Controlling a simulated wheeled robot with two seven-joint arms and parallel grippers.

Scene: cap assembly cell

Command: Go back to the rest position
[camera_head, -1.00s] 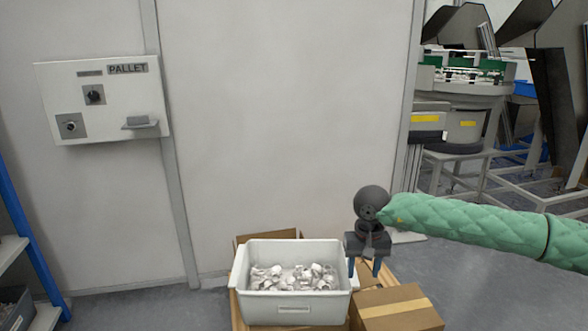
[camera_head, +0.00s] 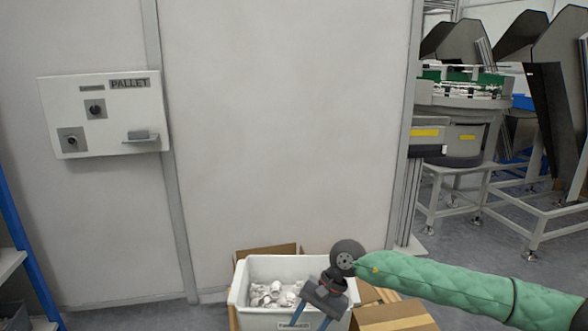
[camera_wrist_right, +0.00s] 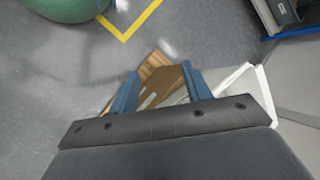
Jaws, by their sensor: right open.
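My right gripper (camera_head: 311,318) is in the head view at the bottom centre, in front of the right part of a white bin. Its two blue fingers are apart with nothing between them. In the right wrist view the same blue fingers (camera_wrist_right: 160,92) stand apart, with cardboard and floor beyond them. My right arm, in a green quilted sleeve, reaches in from the right. My left gripper is not in view.
The white bin (camera_head: 242,296) holds several small white parts and stands among cardboard boxes (camera_head: 395,318). A pallet control panel (camera_head: 104,116) is on the wall. A feeder machine (camera_head: 462,110) stands at the back right. Floor between is clear.

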